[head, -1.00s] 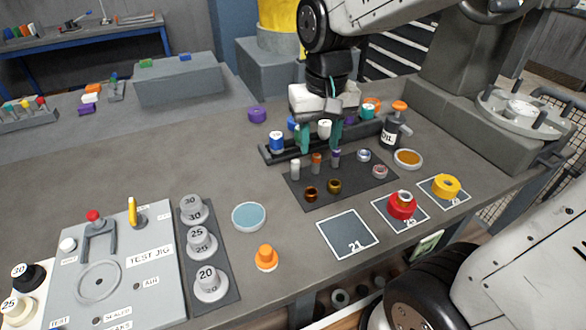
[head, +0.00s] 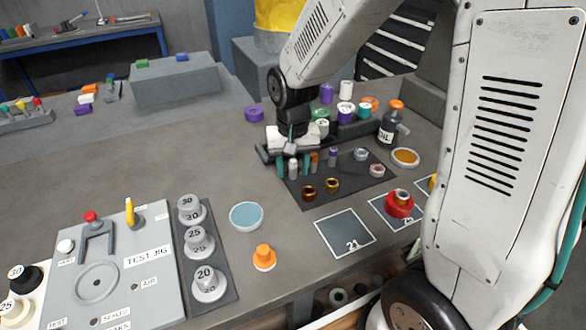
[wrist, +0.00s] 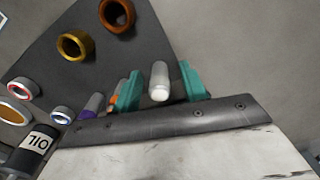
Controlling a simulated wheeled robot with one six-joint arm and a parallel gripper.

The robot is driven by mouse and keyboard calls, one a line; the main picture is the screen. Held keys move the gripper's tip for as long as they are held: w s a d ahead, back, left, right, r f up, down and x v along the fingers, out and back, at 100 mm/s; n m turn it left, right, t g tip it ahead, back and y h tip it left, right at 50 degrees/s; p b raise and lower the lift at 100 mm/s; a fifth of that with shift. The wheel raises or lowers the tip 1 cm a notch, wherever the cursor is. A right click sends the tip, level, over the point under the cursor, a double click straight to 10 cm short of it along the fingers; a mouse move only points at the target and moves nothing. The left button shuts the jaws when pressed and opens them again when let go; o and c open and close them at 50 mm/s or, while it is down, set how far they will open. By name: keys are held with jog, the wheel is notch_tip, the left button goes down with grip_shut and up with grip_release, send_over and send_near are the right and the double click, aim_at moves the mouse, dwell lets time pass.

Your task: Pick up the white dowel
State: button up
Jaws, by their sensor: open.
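The white dowel (head: 293,168) stands upright at the left back of a dark mat (head: 345,194). In the wrist view the white dowel (wrist: 159,82) lies between the two teal fingers of my gripper (wrist: 158,90), with a gap to the right finger. In the head view my gripper (head: 293,166) is low over the mat, its fingers on either side of the dowel. My gripper is open. An orange dowel (head: 314,160) and a purple dowel (head: 333,156) stand to the right of the white one.
Brass rings (head: 332,185) and silver rings (head: 361,154) sit on the mat. A dark rack with spools (head: 345,112) is behind my gripper. An oil bottle (head: 389,124) stands at the right.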

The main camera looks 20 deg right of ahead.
jog(key=shift+f, duration=0.2)
grip_shut()
jog(key=shift+r, duration=0.15)
